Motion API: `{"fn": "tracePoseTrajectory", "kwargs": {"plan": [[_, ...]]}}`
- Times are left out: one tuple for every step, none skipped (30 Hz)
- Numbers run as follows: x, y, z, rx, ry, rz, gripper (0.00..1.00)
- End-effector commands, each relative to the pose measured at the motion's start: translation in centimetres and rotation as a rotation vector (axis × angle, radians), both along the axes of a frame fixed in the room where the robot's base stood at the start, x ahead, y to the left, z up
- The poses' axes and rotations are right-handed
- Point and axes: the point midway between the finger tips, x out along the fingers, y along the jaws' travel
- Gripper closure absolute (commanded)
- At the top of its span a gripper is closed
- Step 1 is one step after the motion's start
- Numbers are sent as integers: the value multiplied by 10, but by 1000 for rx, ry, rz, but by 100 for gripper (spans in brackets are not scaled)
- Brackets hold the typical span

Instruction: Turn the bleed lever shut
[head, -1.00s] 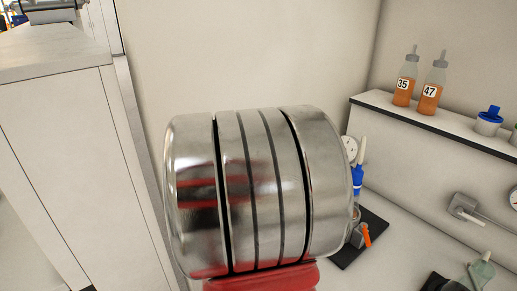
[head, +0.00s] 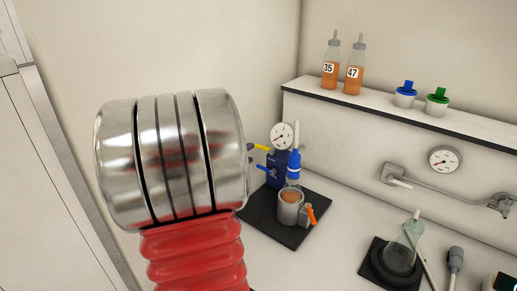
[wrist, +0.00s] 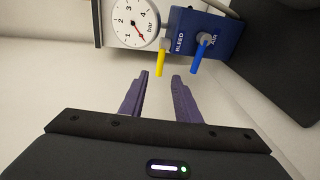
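The dark blue block (head: 278,172) stands at the back of the bench with a pressure gauge (head: 282,136) on it. The yellow lever (head: 259,147) and blue lever (head: 263,168) also show in the head view. My gripper (wrist: 161,74) is open and empty, with the yellow lever's tip appearing in line with the finger gap. Contact cannot be told.
A black mat (head: 270,222) bears a grey cup (head: 291,208) with an orange lever (head: 312,215). A flask (head: 403,250) stands to the right. My arm hides the head view's left-centre.

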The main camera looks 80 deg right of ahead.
Motion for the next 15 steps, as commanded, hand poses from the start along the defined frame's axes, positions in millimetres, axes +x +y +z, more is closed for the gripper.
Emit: {"fn": "tracePoseTrajectory", "kwargs": {"plan": [[-4,-8,-3,2,0,-4,70],[-4,-13,-4,2,1,-3,70],[-6,-18,-4,1,0,-3,70],[-7,-23,-5,1,0,-3,70],[-8,-27,-7,2,2,-3,70],[-10,-33,-7,1,1,-3,70],[-11,-37,-8,1,0,-3,70],[-12,-42,-9,2,0,-3,70],[-13,-47,-11,1,0,-2,70],[-14,-52,-11,1,0,-2,70],[-16,-56,-12,1,0,-3,70],[-17,-61,-13,1,0,-3,70],[-18,-65,-14,0,0,-2,70],[-18,-68,-14,0,1,-1,70],[-19,-71,-15,1,1,-1,70]]}}
